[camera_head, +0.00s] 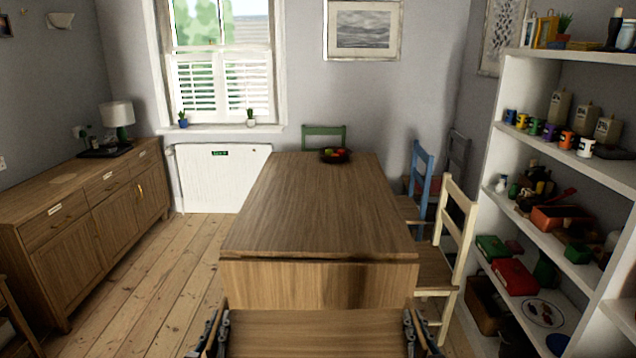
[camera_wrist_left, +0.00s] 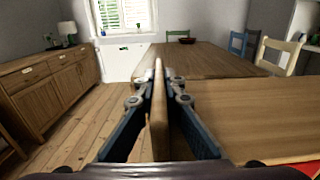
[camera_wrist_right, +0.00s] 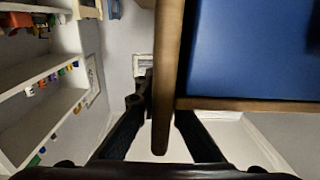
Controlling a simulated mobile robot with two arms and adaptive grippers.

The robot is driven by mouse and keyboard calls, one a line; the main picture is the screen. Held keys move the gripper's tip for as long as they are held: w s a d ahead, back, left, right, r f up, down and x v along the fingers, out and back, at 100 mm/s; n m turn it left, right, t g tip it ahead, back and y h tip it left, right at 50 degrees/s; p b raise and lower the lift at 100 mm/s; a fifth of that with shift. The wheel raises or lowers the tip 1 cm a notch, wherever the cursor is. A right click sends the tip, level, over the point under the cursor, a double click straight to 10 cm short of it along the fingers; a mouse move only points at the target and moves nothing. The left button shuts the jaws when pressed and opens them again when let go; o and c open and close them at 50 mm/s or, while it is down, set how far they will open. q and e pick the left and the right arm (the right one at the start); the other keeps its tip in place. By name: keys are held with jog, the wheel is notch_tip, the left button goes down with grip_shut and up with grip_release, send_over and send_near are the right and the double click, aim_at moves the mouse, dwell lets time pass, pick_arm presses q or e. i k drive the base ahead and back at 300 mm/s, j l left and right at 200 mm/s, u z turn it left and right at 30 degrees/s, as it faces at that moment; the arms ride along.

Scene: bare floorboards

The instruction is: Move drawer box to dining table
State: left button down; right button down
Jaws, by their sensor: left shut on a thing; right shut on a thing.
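The wooden drawer box (camera_head: 320,334) is at the bottom of the head view, before the near end of the dining table (camera_head: 318,205). My left gripper (camera_head: 222,322) is shut on the box's left wall; the left wrist view shows that wall (camera_wrist_left: 158,105) between the fingers. My right gripper (camera_head: 409,322) is shut on its right side; the right wrist view shows a wooden edge (camera_wrist_right: 166,90) between the fingers and a blue surface beside it. The box's near side is out of the head view. I cannot tell whether it touches the table.
A fruit bowl (camera_head: 335,155) stands at the table's far end; the rest of the top is clear. A cream chair (camera_head: 456,240) and a blue chair (camera_head: 420,185) line the right side, near a white shelf unit (camera_head: 520,165). A sideboard (camera_head: 85,205) stands left, with open floor between.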

aim_at(321, 196)
jog(key=i, duration=1.8)
jog(key=i+j, duration=0.1)
jog(key=i, duration=1.7)
jog(key=l+z, duration=0.05)
jog(key=l, duration=0.05)
